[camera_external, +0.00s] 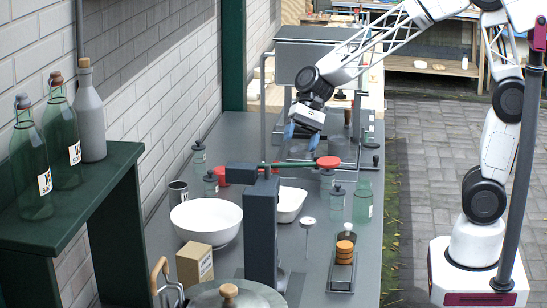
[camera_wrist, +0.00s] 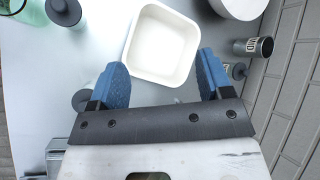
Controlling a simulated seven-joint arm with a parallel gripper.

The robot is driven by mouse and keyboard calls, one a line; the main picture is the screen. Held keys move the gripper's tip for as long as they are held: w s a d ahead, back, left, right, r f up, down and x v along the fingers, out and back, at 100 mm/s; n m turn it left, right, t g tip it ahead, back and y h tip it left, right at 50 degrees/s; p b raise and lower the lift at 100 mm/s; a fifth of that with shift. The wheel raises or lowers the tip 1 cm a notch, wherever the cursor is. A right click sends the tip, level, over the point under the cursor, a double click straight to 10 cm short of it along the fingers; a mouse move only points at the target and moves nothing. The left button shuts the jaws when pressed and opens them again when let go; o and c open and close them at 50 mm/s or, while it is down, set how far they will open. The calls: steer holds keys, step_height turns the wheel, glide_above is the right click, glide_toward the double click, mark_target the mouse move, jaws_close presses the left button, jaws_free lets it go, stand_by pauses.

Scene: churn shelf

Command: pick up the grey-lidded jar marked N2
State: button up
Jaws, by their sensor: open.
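Several clear jars with dark grey lids stand on the grey counter; I cannot read N2 on any. In the external view one is at the back left (camera_external: 198,158), one near the metal cup (camera_external: 211,185), and others are right of the white dish (camera_external: 337,203) (camera_external: 327,182). My gripper (camera_external: 302,137) is above the counter's far part, blue fingers apart and empty. In the wrist view, grey-lidded jars show at the top left (camera_wrist: 64,12), beside the left finger (camera_wrist: 82,100), partly hidden, and right of the right finger (camera_wrist: 236,71). The gripper (camera_wrist: 162,77) is open above them.
A white square dish (camera_wrist: 160,45) lies ahead of the fingers. A marked metal cup (camera_wrist: 254,47) stands near the brick wall. A dark post with red-ended arms (camera_external: 262,225), a white bowl (camera_external: 206,222) and a green bottle (camera_external: 363,200) crowd the counter.

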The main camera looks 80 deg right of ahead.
steer(key=w+f+m+t+y, duration=0.2)
steer(key=w+f+m, duration=0.3)
steer(key=w, duration=0.6)
steer(key=m+t+y, duration=0.2)
steer(key=m+t, duration=0.1)
steer(key=m, duration=0.4)
glide_toward(211, 189)
steer(key=shift+w+f, duration=0.65)
steer(key=shift+w, duration=0.25)
steer(key=shift+w+a+f+n, duration=0.15)
steer(key=shift+w+a+f, duration=0.15)
steer(key=shift+a, duration=0.2)
steer(key=shift+w+a+f+n, duration=0.2)
steer(key=shift+w+a, duration=0.1)
steer(key=shift+a, duration=0.2)
steer(key=shift+a, duration=0.15)
steer(key=shift+f+x, duration=0.1)
steer(key=shift+x, duration=1.1)
steer(key=shift+f+x, duration=0.15)
steer(key=shift+x, duration=1.1)
steer(key=shift+s, duration=0.1)
steer(key=shift+c, duration=0.5)
steer(key=c, duration=1)
